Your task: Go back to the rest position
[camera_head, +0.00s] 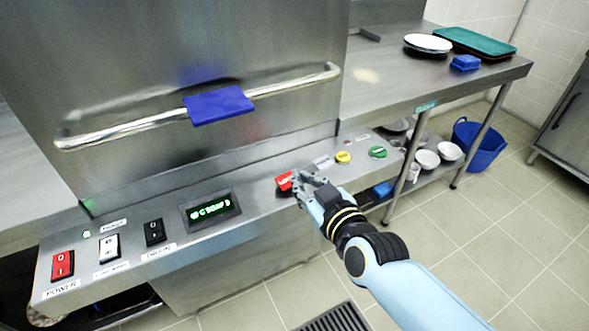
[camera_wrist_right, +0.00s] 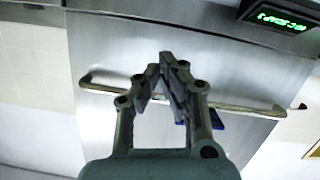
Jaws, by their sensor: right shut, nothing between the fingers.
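My right gripper (camera_head: 299,183) is shut and empty. In the head view its fingertips are at the red button (camera_head: 284,181) on the steel control panel and partly cover it; I cannot tell whether they touch it. In the right wrist view the gripper (camera_wrist_right: 166,58) shows its fingertips together, with the door and its handle bar behind. My left gripper is not in view.
The steel machine's handle bar (camera_head: 290,86) carries a blue cloth (camera_head: 218,104). The panel has a green display (camera_head: 210,209), a red power switch (camera_head: 62,265), a yellow button (camera_head: 343,157) and a green button (camera_head: 377,152). A steel table (camera_head: 385,92) stands right. The tiled floor is open.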

